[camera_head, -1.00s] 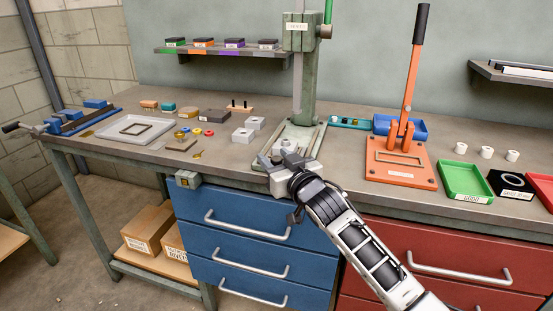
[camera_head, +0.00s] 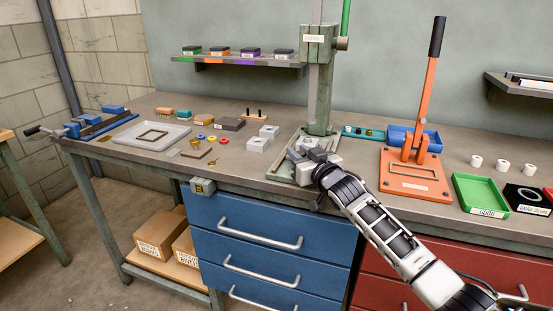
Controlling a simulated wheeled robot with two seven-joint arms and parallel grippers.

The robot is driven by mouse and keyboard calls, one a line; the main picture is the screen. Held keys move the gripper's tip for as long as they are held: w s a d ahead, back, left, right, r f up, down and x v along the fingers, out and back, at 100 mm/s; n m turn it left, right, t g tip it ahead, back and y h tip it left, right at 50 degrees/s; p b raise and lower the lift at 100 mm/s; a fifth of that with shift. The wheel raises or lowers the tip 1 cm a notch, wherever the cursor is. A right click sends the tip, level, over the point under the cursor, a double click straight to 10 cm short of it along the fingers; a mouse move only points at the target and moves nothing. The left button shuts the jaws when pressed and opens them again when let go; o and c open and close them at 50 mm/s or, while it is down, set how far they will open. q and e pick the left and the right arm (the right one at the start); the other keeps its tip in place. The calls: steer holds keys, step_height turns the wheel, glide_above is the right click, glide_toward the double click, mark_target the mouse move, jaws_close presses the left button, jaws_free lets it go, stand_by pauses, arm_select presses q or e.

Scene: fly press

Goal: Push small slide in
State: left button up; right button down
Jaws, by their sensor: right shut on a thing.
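The fly press (camera_head: 319,90) is a green-grey column with a head, standing on a flat base plate (camera_head: 287,168) at the bench's front middle. My right gripper (camera_head: 309,155) is low over the front of this base. It is shut on the front of the small slide, which the fingers mostly hide. A pale round part (camera_head: 307,142) shows just beyond the fingers and seems to sit on the slide, below the press head. How far the slide is in cannot be told exactly. My left gripper is not in view.
An orange lever press (camera_head: 415,170) stands to the right, with a green tray (camera_head: 482,195) beside it. Grey blocks (camera_head: 258,144) and a pale tray (camera_head: 150,135) lie to the left. A shelf (camera_head: 235,62) with several small boxes hangs behind.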

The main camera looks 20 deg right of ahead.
steer(key=c, duration=1.2)
jaws_free()
steer(key=s, duration=1.6)
steer(key=shift+d, duration=0.2)
steer(key=shift+f, duration=0.1)
